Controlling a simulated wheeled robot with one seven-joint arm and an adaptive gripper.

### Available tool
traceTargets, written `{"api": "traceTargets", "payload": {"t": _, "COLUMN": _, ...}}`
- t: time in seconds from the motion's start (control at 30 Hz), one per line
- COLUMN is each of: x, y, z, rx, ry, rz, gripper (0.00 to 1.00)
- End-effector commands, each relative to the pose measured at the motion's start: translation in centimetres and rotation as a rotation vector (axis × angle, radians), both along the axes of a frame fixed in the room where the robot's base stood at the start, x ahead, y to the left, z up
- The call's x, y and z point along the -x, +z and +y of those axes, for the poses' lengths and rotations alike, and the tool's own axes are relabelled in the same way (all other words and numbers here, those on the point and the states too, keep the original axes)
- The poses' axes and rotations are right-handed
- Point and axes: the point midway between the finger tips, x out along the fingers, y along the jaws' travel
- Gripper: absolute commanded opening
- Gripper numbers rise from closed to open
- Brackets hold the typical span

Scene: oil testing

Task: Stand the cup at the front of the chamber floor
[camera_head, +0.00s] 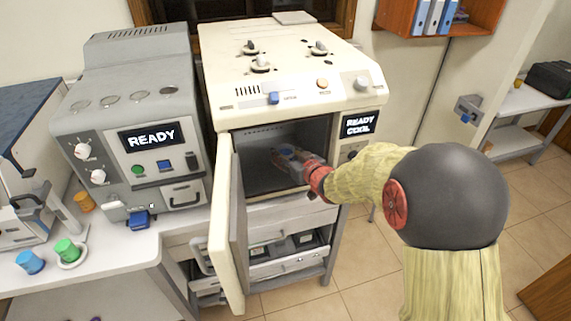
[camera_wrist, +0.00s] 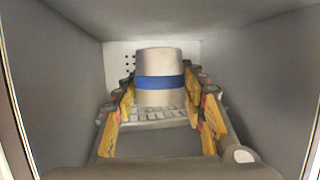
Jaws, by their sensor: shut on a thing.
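A grey cup with a blue band (camera_wrist: 160,84) is upright between the fingers of my gripper (camera_wrist: 160,95) in the wrist view. The fingers close on it from both sides. In the head view, my gripper (camera_head: 292,158) reaches through the open front of the cream oven's chamber (camera_head: 262,150), and a little of the cup's blue (camera_head: 287,147) shows. The chamber floor (camera_head: 265,184) is dark and bare in front. I cannot tell whether the cup's base touches the floor.
The chamber door (camera_head: 226,230) stands open on the left of the opening. A grey machine (camera_head: 135,150) reading READY is to the left. A green cup (camera_head: 66,249), a blue cup (camera_head: 30,262) and an orange cup (camera_head: 85,202) stand on the white bench.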

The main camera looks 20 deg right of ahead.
Motion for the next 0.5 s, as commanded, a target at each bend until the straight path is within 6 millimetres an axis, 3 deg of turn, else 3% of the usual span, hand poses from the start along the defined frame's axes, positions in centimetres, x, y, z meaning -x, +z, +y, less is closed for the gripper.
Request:
{"api": "traceTargets", "payload": {"t": 0.3, "x": -0.7, "y": -3.9, "z": -0.3, "rx": -0.001, "ry": 0.0, "rz": -0.001, "gripper": 0.12}}
{"api": "traceTargets", "payload": {"t": 0.5, "x": -0.7, "y": -3.8, "z": -0.2, "rx": 0.0, "ry": 0.0, "rz": -0.002, "gripper": 0.12}}
